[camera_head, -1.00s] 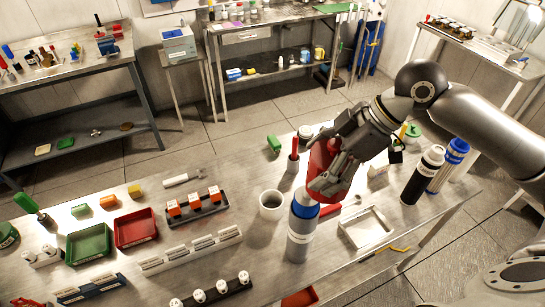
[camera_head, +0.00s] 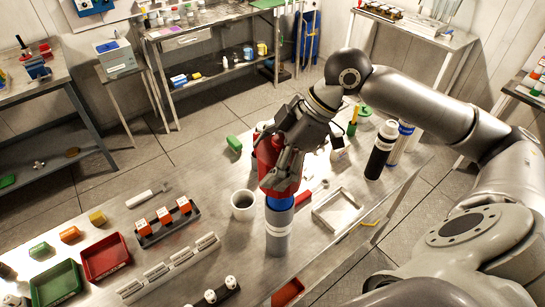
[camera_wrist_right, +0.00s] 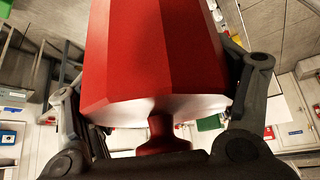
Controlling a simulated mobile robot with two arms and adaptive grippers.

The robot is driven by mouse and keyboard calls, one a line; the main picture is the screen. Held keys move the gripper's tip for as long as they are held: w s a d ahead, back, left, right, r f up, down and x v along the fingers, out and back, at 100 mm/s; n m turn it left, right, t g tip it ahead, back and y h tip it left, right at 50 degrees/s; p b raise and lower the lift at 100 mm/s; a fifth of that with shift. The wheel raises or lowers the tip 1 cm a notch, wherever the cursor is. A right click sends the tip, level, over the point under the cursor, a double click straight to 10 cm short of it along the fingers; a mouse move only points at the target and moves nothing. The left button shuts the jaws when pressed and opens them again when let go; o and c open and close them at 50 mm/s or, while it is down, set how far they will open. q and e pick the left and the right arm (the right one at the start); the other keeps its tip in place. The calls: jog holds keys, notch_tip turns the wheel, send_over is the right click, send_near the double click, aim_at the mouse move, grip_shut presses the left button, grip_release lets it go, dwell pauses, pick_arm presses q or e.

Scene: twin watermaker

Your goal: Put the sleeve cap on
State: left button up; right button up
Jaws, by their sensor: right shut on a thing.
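The red sleeve cap (camera_head: 273,174) is in my right gripper (camera_head: 283,165), which is shut on it. In the right wrist view the faceted red cap (camera_wrist_right: 155,50) fills the middle between the two fingers, with a narrow red stem below it. A grey upright cylinder (camera_head: 279,232) with a white band and a blue top (camera_head: 280,202) stands on the table. In the head view the cap's lower end is right over the blue top; whether they touch, I cannot tell. My left gripper is not in view.
Racks and red and green trays (camera_head: 105,257) fill the left.

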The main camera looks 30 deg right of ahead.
jog(key=shift+f, duration=0.65)
jog(key=shift+d+f+b, duration=0.15)
jog(key=shift+f+b, duration=0.6)
jog(key=shift+f, duration=0.1)
jog(key=shift+f+b, duration=0.3)
jog(key=shift+f, duration=0.55)
pick_arm(q)
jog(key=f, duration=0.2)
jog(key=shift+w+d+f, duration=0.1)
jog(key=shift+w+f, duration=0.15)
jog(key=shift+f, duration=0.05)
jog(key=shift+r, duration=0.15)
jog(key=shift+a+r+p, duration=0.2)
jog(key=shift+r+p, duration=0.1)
jog(key=shift+p, duration=0.05)
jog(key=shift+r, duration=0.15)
